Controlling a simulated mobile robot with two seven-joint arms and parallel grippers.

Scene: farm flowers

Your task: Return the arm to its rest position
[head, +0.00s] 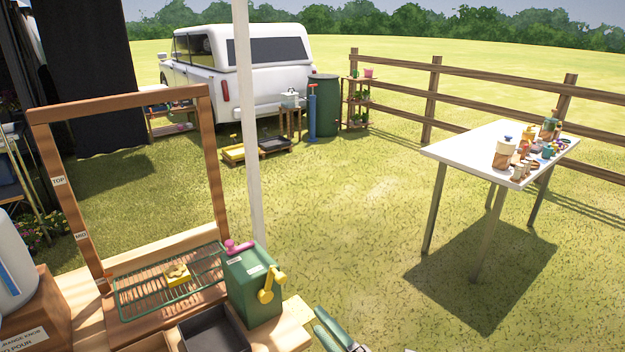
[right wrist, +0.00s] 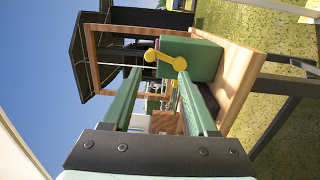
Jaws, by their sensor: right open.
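My right gripper (head: 322,326) shows at the bottom edge of the head view, to the right of the wooden bench and apart from it. Its green fingers are spread with nothing between them, as the right wrist view (right wrist: 158,70) also shows. A green box (head: 243,288) with a yellow crank handle (head: 267,284) and a pink knob (head: 236,246) stands on the bench's right end. In the right wrist view the yellow handle (right wrist: 163,56) appears beyond the fingertips, on the green box (right wrist: 200,60). My left gripper is not in view.
A wooden frame (head: 216,170) rises behind a wire rack (head: 137,296) holding a yellow block (head: 177,277). A dark tray (head: 212,334) sits in front. A white pole (head: 247,130) stands behind the box. Open grass lies between the bench and a white table (head: 465,150) at right.

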